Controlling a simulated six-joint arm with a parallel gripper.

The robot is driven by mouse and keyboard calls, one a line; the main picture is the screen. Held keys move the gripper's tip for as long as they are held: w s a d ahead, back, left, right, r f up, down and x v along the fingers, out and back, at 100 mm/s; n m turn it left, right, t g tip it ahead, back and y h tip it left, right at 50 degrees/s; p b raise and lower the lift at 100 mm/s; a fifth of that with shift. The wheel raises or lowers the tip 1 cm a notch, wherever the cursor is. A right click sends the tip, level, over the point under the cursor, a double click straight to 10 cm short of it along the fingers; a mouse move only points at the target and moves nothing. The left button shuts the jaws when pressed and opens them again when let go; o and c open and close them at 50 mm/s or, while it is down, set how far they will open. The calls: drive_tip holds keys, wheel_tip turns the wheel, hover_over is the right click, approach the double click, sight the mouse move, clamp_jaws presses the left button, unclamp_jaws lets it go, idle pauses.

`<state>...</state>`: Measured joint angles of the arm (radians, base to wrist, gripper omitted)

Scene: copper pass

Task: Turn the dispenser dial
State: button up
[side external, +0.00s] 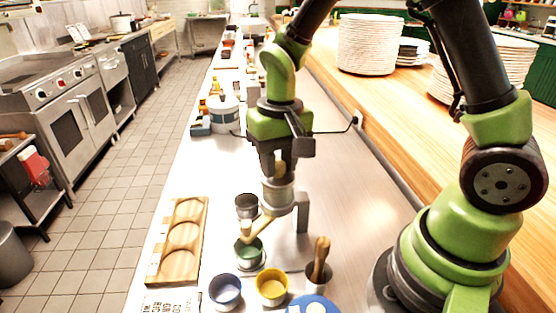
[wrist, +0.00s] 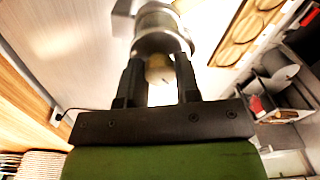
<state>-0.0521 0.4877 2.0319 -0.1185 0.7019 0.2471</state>
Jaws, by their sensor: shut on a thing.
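The dispenser (side external: 278,195) is a grey metal cylinder on a stand, with a pale spout slanting down to the left. In the wrist view the dispenser (wrist: 160,38) is a shiny round body beyond my fingers. My gripper (side external: 279,172) points down at the top of the dispenser. In the wrist view my gripper (wrist: 159,75) has its two dark fingers on either side of a pale tan dial (wrist: 159,68) and is shut on it. The dial's marks cannot be read. A green cup (side external: 249,252) stands under the spout.
A dark grey cup (side external: 247,206) stands behind the green one. Blue (side external: 225,291) and yellow (side external: 271,288) cups and a pestle in a holder (side external: 318,272) stand in front. A wooden tray (side external: 180,240) with round recesses lies left. Steel counter is clear to the right.

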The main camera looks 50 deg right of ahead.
sight(279, 162)
drive_tip(key=n, duration=0.4)
drive_tip(key=shift+n, duration=2.1)
drive_tip(key=o, duration=0.9)
drive_tip(key=r, duration=1)
drive_tip(key=shift+w+d, duration=0.1)
drive_tip(key=shift+d, duration=0.15)
